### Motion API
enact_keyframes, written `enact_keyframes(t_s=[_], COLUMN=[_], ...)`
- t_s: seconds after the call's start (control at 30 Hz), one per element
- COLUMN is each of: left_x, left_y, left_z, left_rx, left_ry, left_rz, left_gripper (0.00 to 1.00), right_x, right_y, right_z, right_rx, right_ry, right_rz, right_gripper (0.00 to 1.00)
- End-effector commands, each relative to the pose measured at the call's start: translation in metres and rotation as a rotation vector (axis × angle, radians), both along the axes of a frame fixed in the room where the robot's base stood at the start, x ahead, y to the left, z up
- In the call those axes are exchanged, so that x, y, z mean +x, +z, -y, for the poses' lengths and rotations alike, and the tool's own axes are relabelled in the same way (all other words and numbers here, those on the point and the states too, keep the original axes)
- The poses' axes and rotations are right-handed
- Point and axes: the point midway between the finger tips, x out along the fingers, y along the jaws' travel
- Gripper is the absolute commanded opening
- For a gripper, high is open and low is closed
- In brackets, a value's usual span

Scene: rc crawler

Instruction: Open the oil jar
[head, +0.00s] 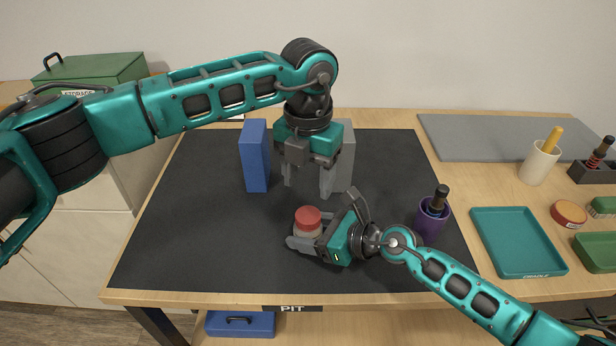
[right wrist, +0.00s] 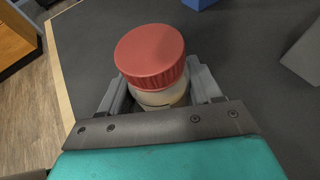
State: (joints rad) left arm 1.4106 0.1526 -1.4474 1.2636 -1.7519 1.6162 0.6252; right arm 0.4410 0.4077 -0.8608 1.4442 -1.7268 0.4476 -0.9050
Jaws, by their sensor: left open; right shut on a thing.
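The oil jar (head: 308,228) stands upright on the black mat, with a red lid (head: 308,216) on top. In the right wrist view the ribbed red lid (right wrist: 150,55) sits on the pale jar body (right wrist: 162,97). My right gripper (head: 304,244) is shut around the jar body, below the lid, one finger on each side. My left gripper (head: 308,182) is open and points down, above and behind the jar. Its fingers are apart and I see nothing between them. The lower part of the jar is hidden by my right gripper.
A blue block (head: 255,156) and a grey block (head: 344,158) stand behind the jar, close to my left gripper. A purple cup (head: 431,222) holding a dark-handled tool stands right. A teal tray (head: 518,241) lies further right. The black mat (head: 190,230) is clear at left.

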Motion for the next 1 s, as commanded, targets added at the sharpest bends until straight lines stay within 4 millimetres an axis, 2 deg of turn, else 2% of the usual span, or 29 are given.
enact_keyframes(t_s=[1.0], left_x=[-0.0004], left_y=[-0.0002], left_z=[0.0005], left_rx=[-0.001], left_ry=[-1.965], left_rz=[0.0], left_gripper=[0.61], right_x=[-0.0001], right_y=[-0.0003], right_z=[0.0], right_rx=[-0.001], right_ry=[0.0], right_rz=[0.0], right_gripper=[0.0])
